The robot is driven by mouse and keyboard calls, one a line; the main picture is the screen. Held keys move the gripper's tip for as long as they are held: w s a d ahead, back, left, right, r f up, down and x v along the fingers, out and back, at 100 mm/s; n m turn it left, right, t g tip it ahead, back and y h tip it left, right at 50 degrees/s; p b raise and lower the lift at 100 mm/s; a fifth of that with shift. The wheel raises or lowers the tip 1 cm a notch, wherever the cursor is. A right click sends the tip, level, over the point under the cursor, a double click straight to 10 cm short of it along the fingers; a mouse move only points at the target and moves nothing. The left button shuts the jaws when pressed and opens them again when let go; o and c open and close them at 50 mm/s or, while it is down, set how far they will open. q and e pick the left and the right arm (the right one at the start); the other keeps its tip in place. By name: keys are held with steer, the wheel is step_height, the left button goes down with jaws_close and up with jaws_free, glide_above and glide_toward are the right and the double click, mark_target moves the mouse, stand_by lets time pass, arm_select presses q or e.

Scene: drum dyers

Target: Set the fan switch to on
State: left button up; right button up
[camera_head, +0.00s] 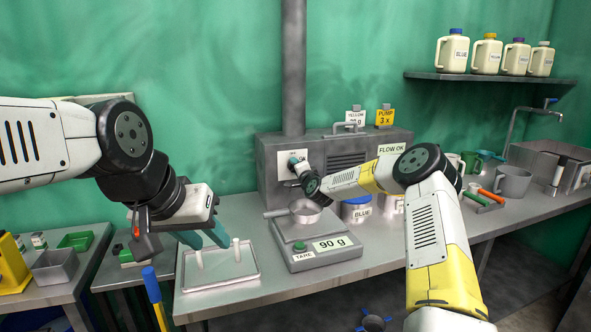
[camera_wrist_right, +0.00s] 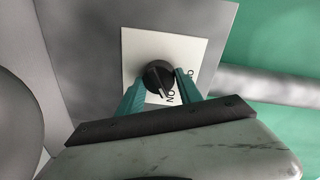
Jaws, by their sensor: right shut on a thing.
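The fan switch is a dark round knob (camera_wrist_right: 157,75) on a white plate (camera_wrist_right: 133,48), seen in the right wrist view. My right gripper (camera_wrist_right: 160,88) has its teal fingers on either side of the knob and is shut on it. A pale mark on the knob points down and right, toward the ON lettering. A second label is partly hidden behind the right-hand finger. In the head view the white plate (camera_head: 285,160) is on the grey metal housing (camera_head: 270,190), with my right gripper (camera_head: 298,168) at it. My left gripper (camera_head: 206,238) is open over a tray.
A tray (camera_head: 222,286) with two white upright pieces lies under my left gripper. A scale (camera_head: 318,256) reading 90 g with a metal pan (camera_head: 305,212) stands below my right gripper. A blue-labelled can (camera_head: 356,210) stands beside it. A FLOW OK sign (camera_head: 391,149) is on the housing.

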steer(key=shift+d+f+m, duration=0.1)
steer(key=shift+m, duration=0.2)
stand_by(0.4)
steer(key=o, duration=1.4)
steer(key=shift+s, duration=0.15)
steer(key=v, duration=0.7)
steer(key=shift+s+d, duration=0.15)
steer(key=shift+s, duration=0.1)
